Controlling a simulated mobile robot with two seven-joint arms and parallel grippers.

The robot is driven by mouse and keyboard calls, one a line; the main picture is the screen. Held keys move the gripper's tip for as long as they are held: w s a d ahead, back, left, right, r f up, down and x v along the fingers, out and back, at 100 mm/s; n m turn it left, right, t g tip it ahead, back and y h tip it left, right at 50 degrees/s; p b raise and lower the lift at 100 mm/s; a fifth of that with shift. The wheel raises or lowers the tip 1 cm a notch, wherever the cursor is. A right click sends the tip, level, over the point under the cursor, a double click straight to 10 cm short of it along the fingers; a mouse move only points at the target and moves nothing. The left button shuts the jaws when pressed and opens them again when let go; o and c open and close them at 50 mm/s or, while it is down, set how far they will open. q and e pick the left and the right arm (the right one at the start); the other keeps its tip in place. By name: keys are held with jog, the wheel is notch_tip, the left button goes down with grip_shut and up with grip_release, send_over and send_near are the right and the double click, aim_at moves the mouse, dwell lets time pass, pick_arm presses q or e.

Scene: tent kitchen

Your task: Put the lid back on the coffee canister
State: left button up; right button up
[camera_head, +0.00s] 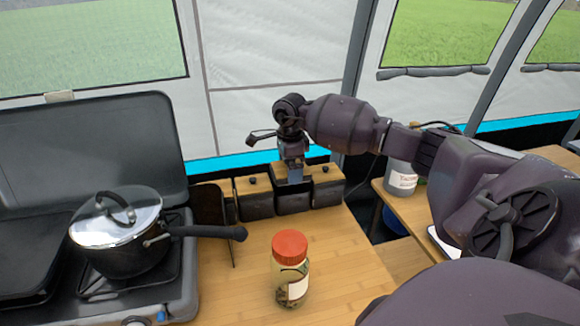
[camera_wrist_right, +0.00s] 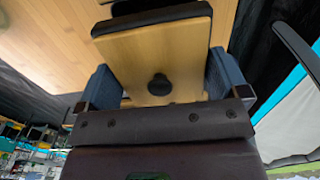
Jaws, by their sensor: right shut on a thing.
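Three dark canisters with wooden lids and black knobs stand in a row at the back of the counter: the left canister (camera_head: 256,207), the middle canister (camera_head: 292,201) and the right canister (camera_head: 328,195). My right gripper (camera_head: 294,177) points down at the middle one, its fingers shut on the wooden lid (camera_head: 279,171). In the right wrist view the lid (camera_wrist_right: 180,55), with its knob, lies between the two blue fingers of the gripper (camera_wrist_right: 163,85). Whether this lid rests fully on its canister is hard to tell. My left gripper is not in view.
A jar with a red lid (camera_head: 290,268) stands on the counter in front of the canisters. A pot (camera_head: 122,245) sits on the camp stove (camera_head: 178,290) at left, its handle reaching over the counter. A white labelled container (camera_head: 401,178) stands at right.

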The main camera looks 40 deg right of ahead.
dwell(0.5)
jog(key=shift+f, duration=0.25)
jog(key=shift+f+b, duration=0.5)
jog(key=shift+f, duration=0.15)
dwell(0.8)
jog(key=shift+f, duration=0.2)
jog(key=shift+f+b, duration=0.25)
jog(key=shift+b, duration=0.05)
dwell(0.5)
jog(key=shift+f, duration=0.2)
dwell(0.8)
jog(key=shift+f+b, duration=0.1)
jog(key=shift+b, duration=0.2)
